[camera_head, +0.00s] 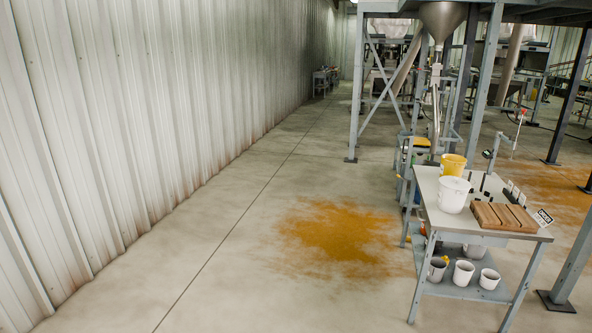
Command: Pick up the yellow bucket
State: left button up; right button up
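A yellow bucket (453,164) stands upright near the back end of the grey work table (428,206) at the right. A larger white bucket (453,195) stands in front of it and hides its lower part. Whether the two buckets touch cannot be told. Neither of my grippers shows in the head view.
Brown wooden blocks (503,216) lie on the table's front right. Several white buckets (463,272) sit on its lower shelf. Grey steel posts (574,262) stand to the right. Orange powder (340,236) covers the floor left of the table. A corrugated wall (150,110) runs along the left; the floor between is open.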

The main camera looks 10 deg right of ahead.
aim_at(451, 165)
jog(key=i, duration=2.9)
jog(key=i+z, duration=0.2)
jog(key=i, duration=0.25)
jog(key=i+j+z, duration=0.25)
jog(key=i, duration=0.15)
jog(key=i+j+z, duration=0.2)
jog(key=i, duration=0.2)
jog(key=i+j+z, duration=0.2)
jog(key=i, duration=0.2)
jog(key=i+j+z, duration=0.2)
jog(key=z, duration=0.25)
jog(key=i+j+z, duration=0.25)
jog(key=z, duration=0.15)
jog(key=i+j+z, duration=0.15)
jog(key=j+z, duration=0.3)
jog(key=i+j+z, duration=0.1)
jog(key=j+z, duration=1)
jog(key=j, duration=0.5)
jog(key=i, duration=0.1)
